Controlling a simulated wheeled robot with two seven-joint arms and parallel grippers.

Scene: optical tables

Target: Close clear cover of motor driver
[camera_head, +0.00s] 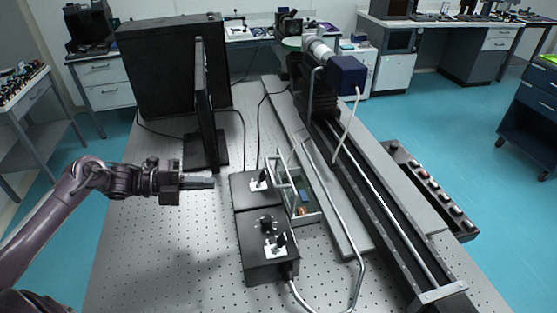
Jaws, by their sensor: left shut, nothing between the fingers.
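The motor driver (309,217) is a small open-topped grey box on the optical table, with a blue part and other components showing inside. Its clear cover (279,176) appears as a thin, see-through panel with a pale frame, standing up on the box's left side. My left gripper (212,182) is shut and empty. It is to the left of the motor driver and its cover, apart from them, with its fingers pointing right. My right gripper is out of view.
Two black control boxes (266,246) with knobs stand between my left gripper and the motor driver. A black upright panel (206,110) is behind the gripper. A long rail stage (381,207) and a bent metal tube lie to the right.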

